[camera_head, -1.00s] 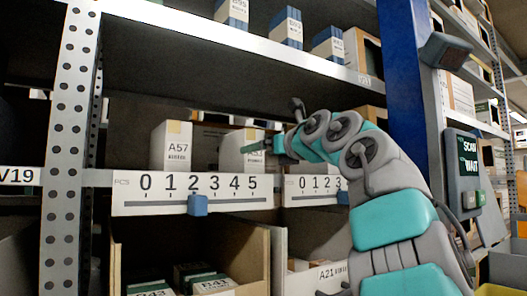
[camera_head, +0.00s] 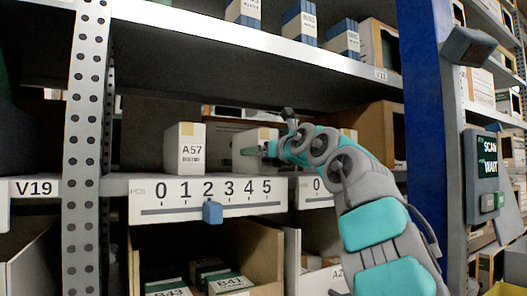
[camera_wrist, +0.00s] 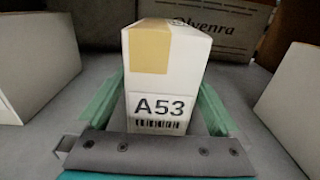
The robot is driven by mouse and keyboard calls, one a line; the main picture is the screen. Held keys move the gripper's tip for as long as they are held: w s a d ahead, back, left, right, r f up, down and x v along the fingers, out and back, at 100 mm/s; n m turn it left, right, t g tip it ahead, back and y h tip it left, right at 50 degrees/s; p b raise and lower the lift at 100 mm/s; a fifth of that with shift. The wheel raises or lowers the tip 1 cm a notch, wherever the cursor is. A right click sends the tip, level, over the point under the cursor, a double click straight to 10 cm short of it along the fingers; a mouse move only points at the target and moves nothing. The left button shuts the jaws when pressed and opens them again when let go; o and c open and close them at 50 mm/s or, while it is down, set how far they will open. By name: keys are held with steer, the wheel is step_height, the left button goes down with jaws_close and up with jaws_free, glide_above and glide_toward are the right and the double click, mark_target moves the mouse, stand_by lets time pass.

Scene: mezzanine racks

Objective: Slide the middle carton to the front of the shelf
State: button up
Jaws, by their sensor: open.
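The middle carton is white with a tan tape strip and the label A53 (camera_wrist: 160,75). In the wrist view it stands between the two green fingers of my gripper (camera_wrist: 158,112), one along each side. A narrow gap shows beside the fingers, so they look open around it. In the head view the carton (camera_head: 248,140) stands on the shelf (camera_head: 117,186), and my gripper (camera_head: 258,151) reaches it from the right. My wrist hides part of the carton's front there. The A57 carton (camera_head: 185,148) stands upright to its left, apart from it.
A white carton (camera_wrist: 296,100) stands to the right in the wrist view, and another (camera_wrist: 35,65) to the left. A brown Olvenra box (camera_wrist: 215,28) is behind. A numbered strip with a blue slider (camera_head: 212,212) runs along the shelf front. A perforated post (camera_head: 84,140) is at left.

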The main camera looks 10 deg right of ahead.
steer(key=shift+c, duration=0.2)
jaws_close()
stand_by(0.5)
